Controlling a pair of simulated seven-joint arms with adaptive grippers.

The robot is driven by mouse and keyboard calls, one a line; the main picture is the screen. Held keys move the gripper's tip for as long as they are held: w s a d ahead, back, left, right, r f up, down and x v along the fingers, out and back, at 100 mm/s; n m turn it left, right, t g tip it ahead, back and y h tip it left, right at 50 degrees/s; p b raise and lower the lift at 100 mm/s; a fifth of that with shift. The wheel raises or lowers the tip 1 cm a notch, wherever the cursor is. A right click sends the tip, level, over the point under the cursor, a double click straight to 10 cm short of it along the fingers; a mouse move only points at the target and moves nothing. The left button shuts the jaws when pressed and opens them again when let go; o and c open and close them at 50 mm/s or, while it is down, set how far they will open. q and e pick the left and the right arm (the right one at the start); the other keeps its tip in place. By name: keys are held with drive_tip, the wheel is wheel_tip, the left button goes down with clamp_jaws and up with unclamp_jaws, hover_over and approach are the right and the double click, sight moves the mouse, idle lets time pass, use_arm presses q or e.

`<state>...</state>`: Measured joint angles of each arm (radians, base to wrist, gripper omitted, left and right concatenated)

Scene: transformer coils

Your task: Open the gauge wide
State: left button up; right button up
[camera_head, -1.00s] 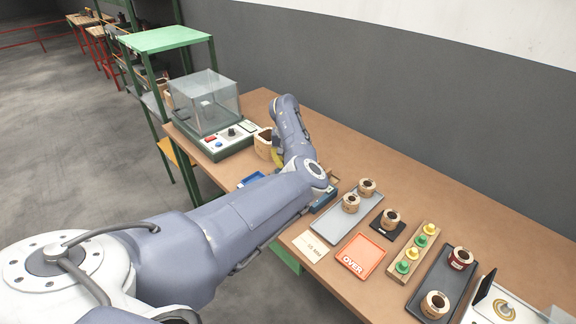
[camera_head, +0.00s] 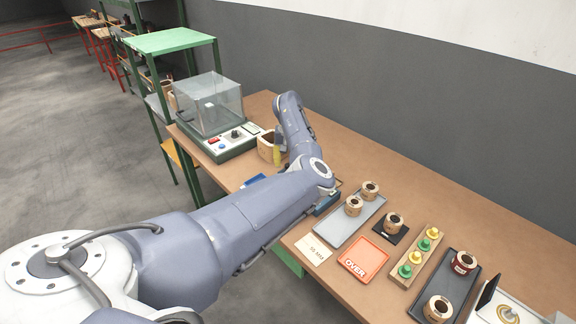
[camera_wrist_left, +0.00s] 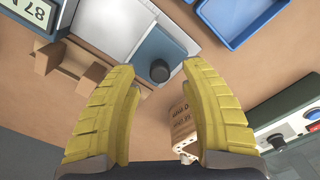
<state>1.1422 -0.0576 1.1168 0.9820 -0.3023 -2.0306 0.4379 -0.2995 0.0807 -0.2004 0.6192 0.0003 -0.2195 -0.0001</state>
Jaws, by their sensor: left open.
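What looks like the gauge shows in the left wrist view as a pale grey plate (camera_wrist_left: 111,24) with a blue block (camera_wrist_left: 158,48) bearing a round black knob (camera_wrist_left: 160,71). A number display (camera_wrist_left: 28,12) and tan jaw-like blocks (camera_wrist_left: 70,68) are beside it at the left. My left gripper (camera_wrist_left: 162,78) has its yellow fingers spread, with the knob showing between their tips and nothing held. In the head view my left gripper (camera_head: 278,157) points down beside a wooden cup-shaped coil (camera_head: 266,147). My forearm hides most of the gauge there. My right gripper is not in view.
A clear-covered instrument (camera_head: 209,104) stands at the back left. A blue tray (camera_wrist_left: 235,22) lies near the gauge. A grey tray with coils (camera_head: 342,225), an orange OVER tray (camera_head: 363,258) and a peg rack (camera_head: 417,262) stand at the right. The table's rear strip is clear.

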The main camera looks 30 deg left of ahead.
use_arm(q)
wheel_tip(320, 180, up, 10)
idle(0.5)
drive_tip(key=shift+r, duration=0.1)
